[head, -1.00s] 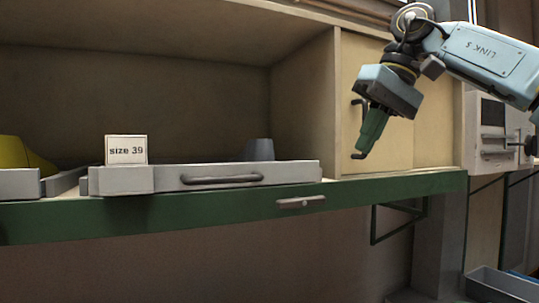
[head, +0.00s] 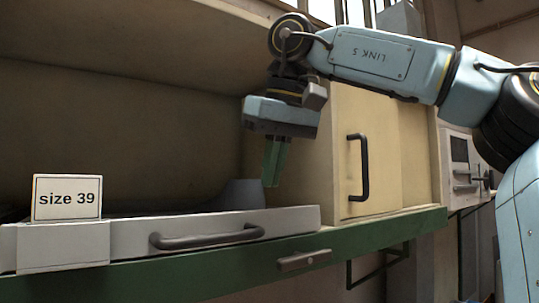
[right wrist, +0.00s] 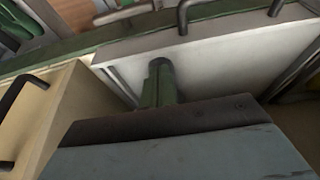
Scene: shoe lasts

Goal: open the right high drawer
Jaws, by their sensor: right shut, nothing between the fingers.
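A grey drawer (head: 285,222) with a dark bar handle (head: 207,237) lies above the green bench edge in the head view. A "size 39" card (head: 67,198) stands at its left end. My right gripper (head: 271,183) points down, shut and empty, above and behind the drawer's front panel, off the handle. In the right wrist view its green fingers (right wrist: 159,80) show against the pale panel (right wrist: 225,50), with the handle (right wrist: 183,15) beyond the panel's edge. I cannot tell whether the fingertips touch the drawer. My left gripper is out of view.
A cream cabinet door (head: 370,150) with a black vertical handle (head: 358,168) stands just right of my gripper. A grey rounded object (head: 243,194) shows behind the drawer front. A small handle (head: 304,260) sits on the green bench edge (head: 390,231). The shelf space behind is mostly open.

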